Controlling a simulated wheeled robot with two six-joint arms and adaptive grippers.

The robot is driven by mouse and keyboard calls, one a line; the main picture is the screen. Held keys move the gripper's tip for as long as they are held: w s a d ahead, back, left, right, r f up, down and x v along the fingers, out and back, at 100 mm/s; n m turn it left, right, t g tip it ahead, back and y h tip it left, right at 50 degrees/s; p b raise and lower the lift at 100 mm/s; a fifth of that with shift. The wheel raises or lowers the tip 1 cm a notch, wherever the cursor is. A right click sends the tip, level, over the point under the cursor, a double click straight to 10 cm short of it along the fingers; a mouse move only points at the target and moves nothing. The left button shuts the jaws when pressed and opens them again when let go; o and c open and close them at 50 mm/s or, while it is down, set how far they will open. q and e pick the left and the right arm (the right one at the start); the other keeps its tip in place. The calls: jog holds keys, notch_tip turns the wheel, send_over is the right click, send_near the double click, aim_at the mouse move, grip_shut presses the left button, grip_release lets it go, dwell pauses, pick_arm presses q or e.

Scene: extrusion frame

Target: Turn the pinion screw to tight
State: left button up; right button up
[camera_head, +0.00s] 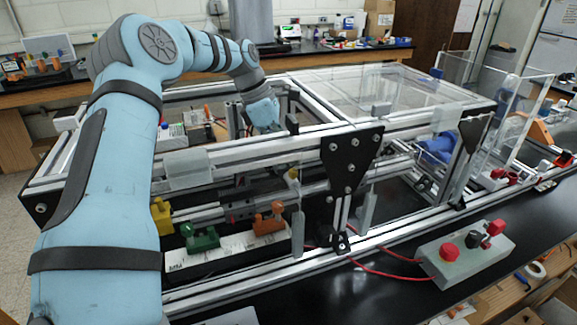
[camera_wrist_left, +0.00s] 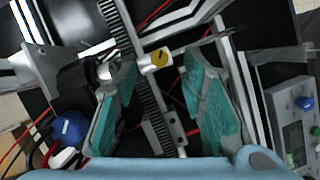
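The pinion screw appears to be the yellow round head with a dark mark (camera_wrist_left: 160,58) on a pale block, beside a dark toothed rack (camera_wrist_left: 148,95) in the left wrist view. A small yellow knob (camera_head: 293,174) under the front beam in the head view may be the same screw. My left gripper (camera_wrist_left: 161,66) is open, with its teal fingers spread on either side of the yellow head and apart from it. I cannot tell the depth between them. In the head view my left arm reaches over the frame and its fingertips are not clear. My right gripper is not in view.
The aluminium extrusion frame (camera_head: 225,153) with a black corner plate (camera_head: 350,160) surrounds the work area. Yellow, green (camera_head: 200,238) and orange (camera_head: 270,220) clamps stand at its front. A control box (camera_head: 465,255) with red buttons sits at right. Red cables run nearby.

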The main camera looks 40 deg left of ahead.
pick_arm(q)
jog(key=x, duration=0.3)
jog(key=shift+w+f, duration=0.3)
jog(key=shift+f, duration=0.45)
jog(key=shift+s+d+r, duration=0.1)
grip_shut()
jog(key=shift+m+b, duration=0.5)
jog(key=shift+m, duration=0.1)
jog(key=shift+m+g+h, duration=0.3)
jog(key=shift+m+g, duration=0.1)
jog(key=shift+m, duration=0.5)
jog(key=shift+r, duration=0.1)
